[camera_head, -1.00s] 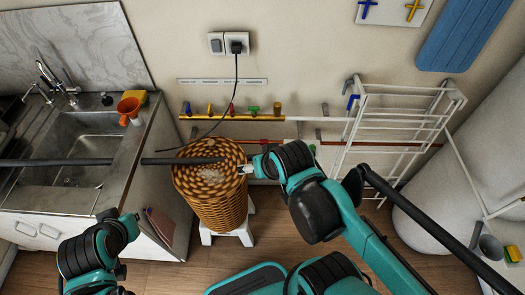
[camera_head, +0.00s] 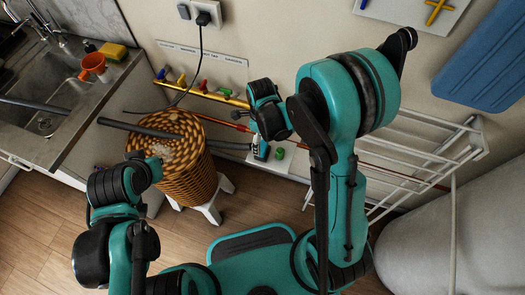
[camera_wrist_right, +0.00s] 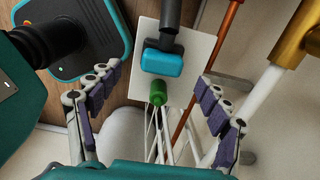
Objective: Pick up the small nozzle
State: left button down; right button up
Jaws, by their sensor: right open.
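A small green cylindrical piece (camera_wrist_right: 187,109) and a blue block-like piece (camera_wrist_right: 162,62) on a dark stem appear over a white plate (camera_wrist_right: 202,45) in the right wrist view. I cannot tell which is the small nozzle. In the head view, the green piece (camera_head: 279,153) shows by the plate, beside the basket. My right gripper (camera_wrist_right: 158,104) is open, its purple-padded fingers spread either side of these pieces, apart from them. In the head view the right gripper (camera_head: 261,140) is small and partly hidden by its wrist. My left gripper (camera_head: 138,156) is by the basket; its fingers are unclear.
A wicker basket (camera_head: 190,176) stands on a white stool (camera_head: 213,207). A yellow rail (camera_head: 222,97) with coloured pieces runs along the wall. A white drying rack (camera_head: 420,150) is right. The sink counter (camera_head: 70,125) is left. Dark tubes cross the basket area.

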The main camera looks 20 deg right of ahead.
aim_at(263, 146)
jog(key=f+b, duration=0.1)
jog(key=f, duration=0.1)
jog(key=f+b, duration=0.1)
jog(key=f, duration=0.1)
jog(key=f+b, duration=0.1)
jog(key=f, duration=0.1)
jog(key=shift+d+f, duration=0.25)
jog(key=shift+d, duration=0.05)
jog(key=shift+r, duration=0.1)
jog(key=shift+c, duration=0.9)
jog(key=c, duration=1.1)
